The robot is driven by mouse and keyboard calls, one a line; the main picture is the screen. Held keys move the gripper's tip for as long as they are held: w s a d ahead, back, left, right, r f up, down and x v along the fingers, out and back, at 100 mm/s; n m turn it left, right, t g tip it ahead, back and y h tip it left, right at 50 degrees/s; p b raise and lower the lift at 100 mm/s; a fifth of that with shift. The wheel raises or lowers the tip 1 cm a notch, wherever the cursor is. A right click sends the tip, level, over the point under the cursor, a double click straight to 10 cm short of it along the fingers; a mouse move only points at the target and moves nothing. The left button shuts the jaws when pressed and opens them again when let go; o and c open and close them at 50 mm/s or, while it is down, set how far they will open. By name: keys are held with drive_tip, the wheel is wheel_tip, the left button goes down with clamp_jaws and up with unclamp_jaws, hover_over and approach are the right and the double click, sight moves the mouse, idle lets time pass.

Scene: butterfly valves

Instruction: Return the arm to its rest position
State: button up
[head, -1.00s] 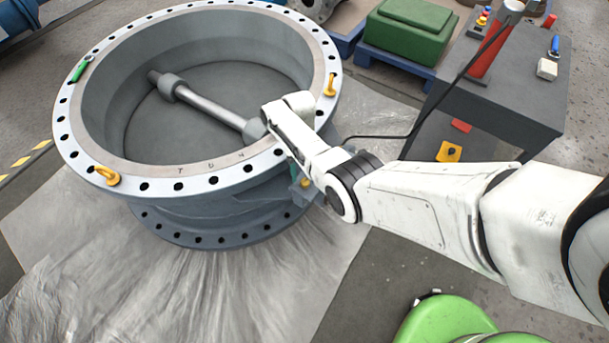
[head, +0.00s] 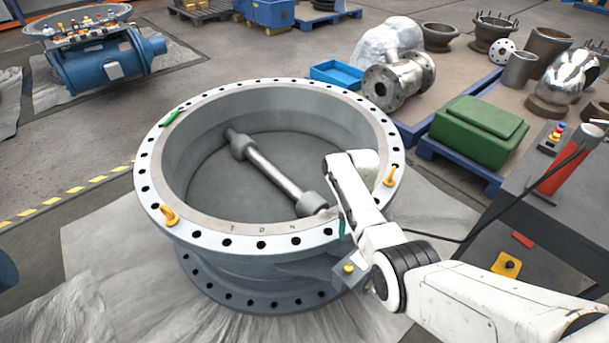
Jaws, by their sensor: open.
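My white arm (head: 455,300) reaches in from the lower right of the head view. Its wrist end (head: 352,182) is over the front right part of the large grey butterfly valve (head: 245,237), close to the near end of the shaft (head: 272,176). My gripper's fingers cannot be made out; the wrist hides that spot. I cannot tell whether the wrist touches the rim. The valve lies flat, its ring of bolt holes facing up, with yellow lifting eyes (head: 169,215) and a green clip (head: 172,117) on the rim.
A dark grey cart (head: 550,215) with a red cylinder (head: 563,170) and a cable stands at the right. A green case (head: 480,130) is on a blue pallet behind. Plastic sheeting (head: 110,290) covers the floor around the valve. A blue machine (head: 110,65) stands back left.

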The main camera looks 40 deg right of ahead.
drive_tip(key=shift+s+a, duration=0.1)
drive_tip(key=s+a+r+n+t+h+p, duration=0.2)
drive_tip(key=s+a+n+p, duration=0.3)
drive_tip(key=s+a, duration=0.6)
drive_tip(key=s+a+r+n+t+h+p, duration=0.1)
drive_tip(key=s+a+r, duration=0.4)
drive_tip(key=s+r, duration=0.7)
drive_tip(key=n+t+p, duration=0.1)
drive_tip(key=n+p, duration=0.1)
drive_tip(key=shift+a+n, duration=0.15)
drive_tip(key=shift+n, duration=0.15)
drive_tip(key=shift+c, duration=0.2)
